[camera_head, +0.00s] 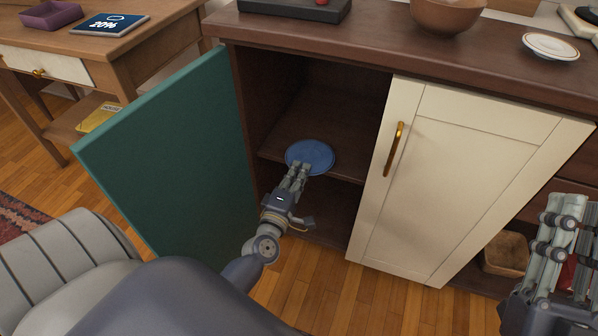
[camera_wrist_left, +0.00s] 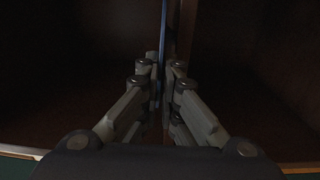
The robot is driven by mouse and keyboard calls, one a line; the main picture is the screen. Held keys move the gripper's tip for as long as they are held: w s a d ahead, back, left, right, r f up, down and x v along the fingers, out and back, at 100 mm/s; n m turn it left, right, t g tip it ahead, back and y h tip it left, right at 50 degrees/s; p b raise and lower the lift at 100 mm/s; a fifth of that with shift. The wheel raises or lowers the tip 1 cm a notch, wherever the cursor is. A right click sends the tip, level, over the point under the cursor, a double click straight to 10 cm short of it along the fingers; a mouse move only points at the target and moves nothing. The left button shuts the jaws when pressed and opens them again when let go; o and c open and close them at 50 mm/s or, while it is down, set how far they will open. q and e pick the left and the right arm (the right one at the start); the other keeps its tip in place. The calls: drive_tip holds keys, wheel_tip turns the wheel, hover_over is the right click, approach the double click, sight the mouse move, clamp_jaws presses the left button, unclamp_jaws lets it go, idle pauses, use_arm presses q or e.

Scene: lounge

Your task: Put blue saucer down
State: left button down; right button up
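The blue saucer (camera_head: 310,156) is at the open cabinet compartment, in front of or over the middle shelf (camera_head: 318,122). My left gripper (camera_head: 299,172) is shut on the saucer's near rim. In the left wrist view the saucer (camera_wrist_left: 162,45) shows edge-on as a thin blue strip between the fingers (camera_wrist_left: 159,88). I cannot tell whether the saucer touches the shelf. My right gripper (camera_head: 572,222) is at the right edge of the head view, with a gap between its fingers and nothing held.
The cabinet top (camera_head: 385,38) holds a black tray (camera_head: 295,8), a brown bowl (camera_head: 447,14) and a white saucer (camera_head: 550,46). A basket (camera_head: 505,254) sits low right.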

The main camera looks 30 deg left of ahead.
use_arm(q)
drive_tip(key=c, duration=1.8)
unclamp_jaws()
